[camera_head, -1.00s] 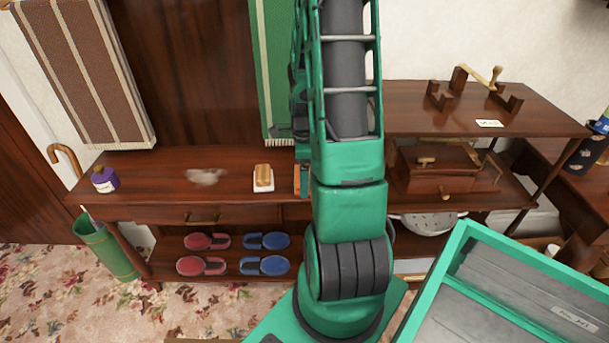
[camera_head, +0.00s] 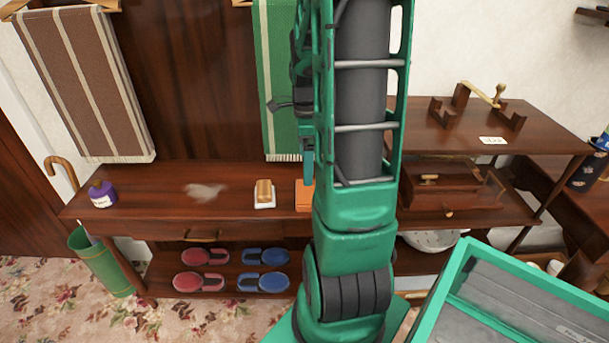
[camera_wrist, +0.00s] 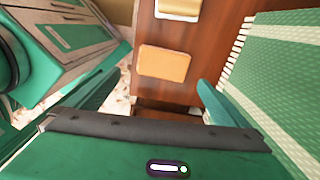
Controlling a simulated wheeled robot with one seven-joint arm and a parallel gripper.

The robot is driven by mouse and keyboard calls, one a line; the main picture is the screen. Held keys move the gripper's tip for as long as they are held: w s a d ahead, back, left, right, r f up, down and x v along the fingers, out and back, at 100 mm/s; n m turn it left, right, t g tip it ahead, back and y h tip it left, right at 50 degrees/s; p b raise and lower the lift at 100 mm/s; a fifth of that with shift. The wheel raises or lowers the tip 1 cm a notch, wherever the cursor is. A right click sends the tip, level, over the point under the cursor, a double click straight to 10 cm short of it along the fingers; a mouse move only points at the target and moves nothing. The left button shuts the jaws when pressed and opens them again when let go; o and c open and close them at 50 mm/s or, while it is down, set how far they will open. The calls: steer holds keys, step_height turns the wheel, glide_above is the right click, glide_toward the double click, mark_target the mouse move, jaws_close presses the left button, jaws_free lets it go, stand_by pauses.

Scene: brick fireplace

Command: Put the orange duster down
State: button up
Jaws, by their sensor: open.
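The orange duster (camera_head: 304,197) lies on the brown wooden console top, partly hidden by my arm in the head view. In the wrist view it is a flat orange block (camera_wrist: 163,64) resting on the wood. My gripper (camera_wrist: 155,98) is open and empty, with its teal fingers spread wide and apart from the duster. In the head view only a teal part of my gripper (camera_head: 307,168) shows, just above the duster; the rest is hidden behind my arm.
A tan block on a white dish (camera_head: 264,200) sits just left of the duster. A dusty patch (camera_head: 204,192) and a purple jar (camera_head: 102,194) are farther left. A green striped towel (camera_head: 275,80) hangs close behind my gripper. A wooden box (camera_head: 445,190) stands right.

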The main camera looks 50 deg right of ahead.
steer(key=s+a+r+n, duration=0.3)
steer(key=s+a+n, duration=0.4)
steer(key=n, duration=0.3)
steer(key=s+a+r+n, duration=0.4)
steer(key=s+a+n, duration=0.2)
steer(key=a+n, duration=0.3)
steer(key=shift+s+r+n, duration=0.2)
steer(key=shift+s+n, duration=0.15)
steer(key=shift+n, duration=0.55)
steer(key=shift+w+f, duration=0.2)
steer(key=shift+w, duration=0.25)
